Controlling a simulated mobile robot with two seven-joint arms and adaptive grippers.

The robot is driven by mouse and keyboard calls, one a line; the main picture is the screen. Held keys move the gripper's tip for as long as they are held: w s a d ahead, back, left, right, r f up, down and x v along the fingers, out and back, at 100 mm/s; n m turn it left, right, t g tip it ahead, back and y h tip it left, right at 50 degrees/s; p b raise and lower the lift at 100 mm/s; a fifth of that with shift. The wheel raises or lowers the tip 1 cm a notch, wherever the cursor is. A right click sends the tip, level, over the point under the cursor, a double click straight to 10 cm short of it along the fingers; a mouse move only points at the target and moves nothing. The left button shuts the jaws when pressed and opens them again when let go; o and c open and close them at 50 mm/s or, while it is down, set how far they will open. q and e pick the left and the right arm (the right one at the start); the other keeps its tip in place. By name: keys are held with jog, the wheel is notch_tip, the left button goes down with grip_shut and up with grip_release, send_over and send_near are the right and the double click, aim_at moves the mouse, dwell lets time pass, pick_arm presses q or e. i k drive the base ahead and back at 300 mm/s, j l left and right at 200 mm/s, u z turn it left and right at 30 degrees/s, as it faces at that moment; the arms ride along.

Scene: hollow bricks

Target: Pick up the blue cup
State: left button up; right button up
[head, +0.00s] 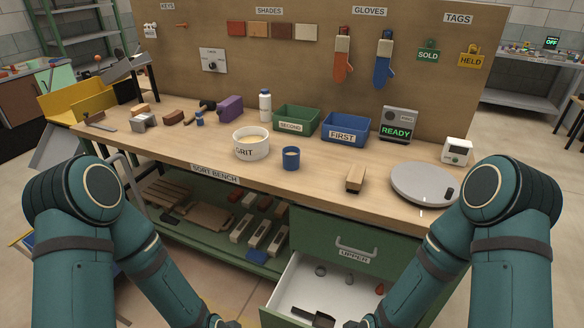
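The blue cup (291,159) stands upright on the wooden sort bench, close to its front edge. My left gripper is below the bottom edge of the picture, and so is my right gripper; only the ends of the forearms show there.
Behind the cup stand the green SECOND bin (296,119) and the blue FIRST bin (345,129). A brown block (355,178) and a grey turntable (424,184) lie to the right. Below, the white UPPER drawer (290,290) stands open. The bench between cup and block is clear.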

aim_at(291, 159)
jog(key=z, duration=0.35)
jog(key=k+z, duration=0.15)
jog(key=z, duration=0.25)
jog(key=l+z, duration=0.1)
jog(key=z, duration=0.25)
jog(key=j+z, duration=0.25)
jog(key=z, duration=0.2)
jog(key=j+z, duration=0.2)
jog(key=z, duration=0.25)
jog(key=k+j, duration=0.1)
jog(key=j, duration=0.35)
jog(key=k+j, duration=0.1)
jog(key=j, duration=0.4)
jog(key=k+j, duration=0.15)
jog(key=j, duration=0.3)
jog(key=k+j, duration=0.1)
jog(key=j, duration=0.4)
